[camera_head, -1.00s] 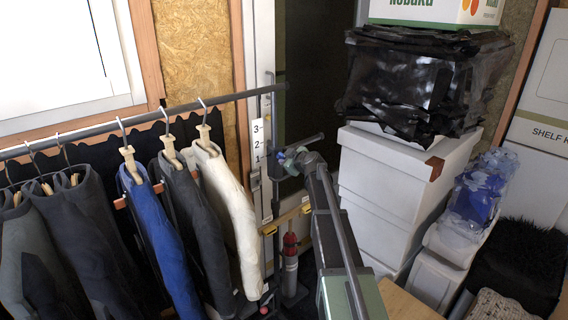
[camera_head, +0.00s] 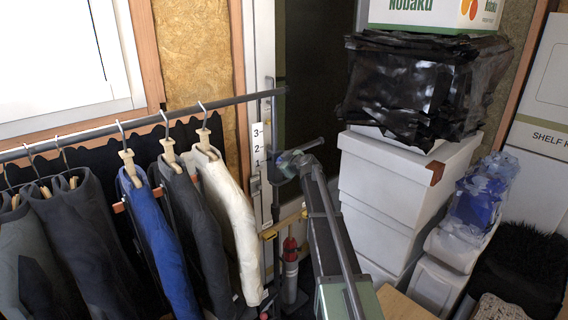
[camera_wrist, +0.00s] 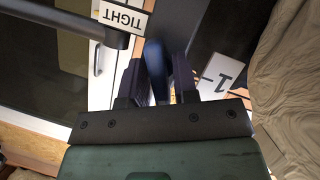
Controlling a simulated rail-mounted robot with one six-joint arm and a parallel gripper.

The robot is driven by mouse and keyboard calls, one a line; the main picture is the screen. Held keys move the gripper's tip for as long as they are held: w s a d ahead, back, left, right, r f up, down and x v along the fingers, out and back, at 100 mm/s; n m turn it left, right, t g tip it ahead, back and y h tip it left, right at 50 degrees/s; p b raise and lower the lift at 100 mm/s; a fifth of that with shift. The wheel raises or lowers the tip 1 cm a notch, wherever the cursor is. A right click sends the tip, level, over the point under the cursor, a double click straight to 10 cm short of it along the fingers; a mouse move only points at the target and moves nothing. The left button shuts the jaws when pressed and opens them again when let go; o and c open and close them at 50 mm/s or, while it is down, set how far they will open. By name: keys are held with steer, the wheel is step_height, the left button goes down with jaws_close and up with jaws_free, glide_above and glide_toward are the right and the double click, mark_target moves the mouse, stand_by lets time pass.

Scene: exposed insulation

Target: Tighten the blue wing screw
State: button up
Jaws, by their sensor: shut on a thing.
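In the wrist view my gripper (camera_wrist: 157,85) has its two dark fingers on either side of the blue wing screw (camera_wrist: 155,62), shut on it. Only part of the blue wing shows between the fingers; the rest is hidden. A white label reading TIGHT (camera_wrist: 123,17) is upside down beyond the fingers. A label with a 1 (camera_wrist: 219,76) is at the right. In the head view my gripper (camera_head: 287,161) is at the rail's upright post, beside a 1-2-3 scale (camera_head: 257,146). The screw is too small to make out clearly there.
A dark horizontal rail (camera_head: 200,107) with hanging jackets (camera_head: 165,235) is left of my arm; the white garment (camera_head: 228,215) hangs closest. White bins (camera_head: 385,195) stand close on the right. A dark bar (camera_wrist: 65,22) crosses the wrist view.

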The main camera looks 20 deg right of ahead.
steer(key=m+y, duration=0.1)
steer(key=m, duration=0.1)
steer(key=m+g+y, duration=0.1)
steer(key=m, duration=0.1)
steer(key=shift+d+y+p, duration=0.2)
steer(key=shift+y+p, duration=0.1)
steer(key=shift+y, duration=0.1)
steer(key=m+y, duration=0.1)
steer(key=m+y+b, duration=0.1)
steer(key=m, duration=0.1)
steer(key=shift+d+f+m, duration=0.1)
steer(key=shift+f+m, duration=0.05)
steer(key=shift+m, duration=0.15)
steer(key=m+y+b, duration=0.3)
steer(key=m, duration=0.1)
steer(key=shift+f+m, duration=0.15)
steer(key=shift+m, duration=0.25)
steer(key=m+y+b, duration=0.1)
steer(key=m+b, duration=0.1)
steer(key=m, duration=0.1)
steer(key=shift+t+y, duration=0.3)
steer(key=shift+y, duration=0.1)
steer(key=shift+m+b, duration=0.5)
steer(key=shift+m, duration=0.3)
steer(key=shift+w+d, duration=0.1)
steer(key=o, duration=0.7)
